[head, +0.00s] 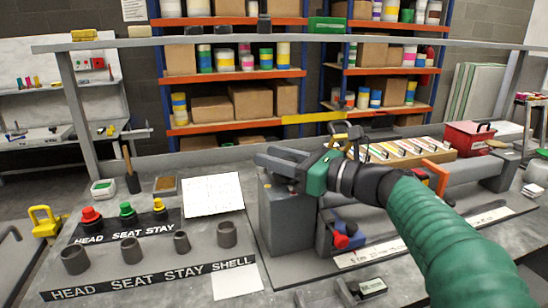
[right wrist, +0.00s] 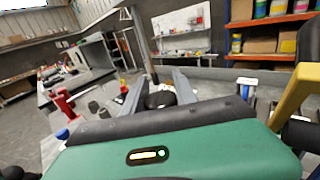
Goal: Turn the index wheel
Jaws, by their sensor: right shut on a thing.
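My right gripper (head: 281,160) comes in from the right on a green-sleeved arm. It is at the top of a grey block-shaped fixture (head: 285,215) on the bench. In the right wrist view, its two grey fingers (right wrist: 158,86) stand either side of a dark rounded thing (right wrist: 160,99), which looks like the index wheel. The gripper is shut on it. In the head view the gripper hides the wheel, and its angle cannot be read. My left gripper is not in view.
A long grey bed with a tray of coloured strips (head: 405,150) and a red box (head: 468,138) lies to the right. Red, green and yellow knobs (head: 126,211) and several grey cups (head: 131,250) stand at the left. A white sheet (head: 212,194) lies between.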

